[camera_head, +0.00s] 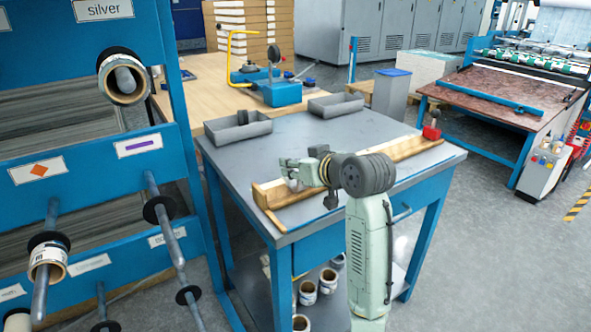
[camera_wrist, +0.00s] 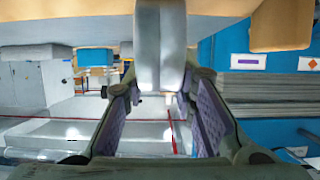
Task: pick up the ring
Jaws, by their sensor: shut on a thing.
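My gripper (camera_head: 288,168) is low over the left part of the wooden trough (camera_head: 405,151) on the grey-topped table. In the wrist view my gripper (camera_wrist: 160,98) has a pale grey ring (camera_wrist: 160,45) between its fingertips, seen edge-on, and is shut on it. Its hole does not show from this side. In the head view the fingers and wrist largely cover the ring. I cannot tell whether the ring still touches the trough.
Two grey trays (camera_head: 238,129) (camera_head: 336,105) stand at the table's back edge. A blue rack (camera_head: 183,140) with rods stands close on the left. The table's front left surface is bare.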

